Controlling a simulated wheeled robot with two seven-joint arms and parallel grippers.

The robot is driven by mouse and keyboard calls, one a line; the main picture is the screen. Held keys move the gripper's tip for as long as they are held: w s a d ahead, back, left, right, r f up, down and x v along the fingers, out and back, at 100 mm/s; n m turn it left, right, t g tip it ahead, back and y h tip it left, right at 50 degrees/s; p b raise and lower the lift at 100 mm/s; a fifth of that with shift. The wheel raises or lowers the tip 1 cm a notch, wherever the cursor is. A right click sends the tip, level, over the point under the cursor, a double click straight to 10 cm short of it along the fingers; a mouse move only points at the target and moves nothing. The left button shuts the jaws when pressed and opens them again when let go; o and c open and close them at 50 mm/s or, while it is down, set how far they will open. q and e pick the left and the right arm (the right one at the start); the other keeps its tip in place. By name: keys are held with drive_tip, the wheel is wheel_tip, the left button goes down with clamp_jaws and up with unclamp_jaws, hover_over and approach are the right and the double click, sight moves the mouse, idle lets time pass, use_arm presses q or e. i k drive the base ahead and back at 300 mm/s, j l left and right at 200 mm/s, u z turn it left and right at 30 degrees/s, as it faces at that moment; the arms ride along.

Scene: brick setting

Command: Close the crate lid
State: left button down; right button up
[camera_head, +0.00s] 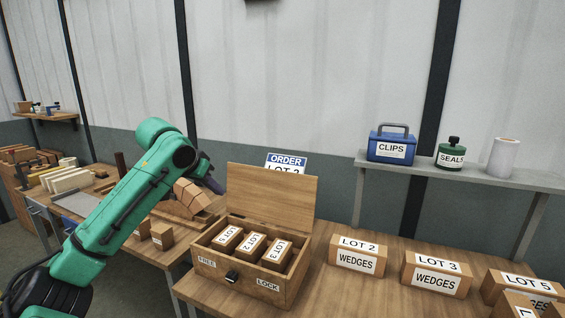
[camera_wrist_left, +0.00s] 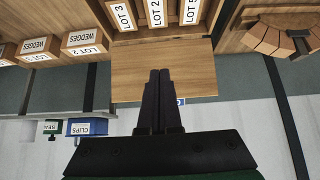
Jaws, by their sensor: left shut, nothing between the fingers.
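The wooden crate (camera_head: 240,284) stands on the bench with its lid (camera_head: 271,192) raised upright at the back. Several labelled boxes lie inside; the left wrist view reads LOT 3 (camera_wrist_left: 123,14), LOT 2 (camera_wrist_left: 155,12) and LOT 5 (camera_wrist_left: 190,11). A dark latch (camera_head: 231,276) is on the crate's front, between the words FREE and LOCK. My left gripper (camera_head: 216,186) is shut and empty, just left of the raised lid. In the left wrist view its fingers (camera_wrist_left: 160,73) overlap the lid (camera_wrist_left: 128,78); I cannot tell whether they touch it. My right gripper is out of view.
Wedge boxes marked LOT 2 (camera_head: 357,256) and LOT 3 (camera_head: 435,274) stand right of the crate. An order sign (camera_head: 287,161) is behind the lid. A shelf (camera_head: 455,178) holds a blue clips box (camera_head: 392,146) and seals jar (camera_head: 450,154). Stacked blocks (camera_head: 190,196) lie left.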

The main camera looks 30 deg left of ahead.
sight(287, 199)
drive_tip(key=i+j, duration=0.1)
drive_tip(key=i, duration=0.95)
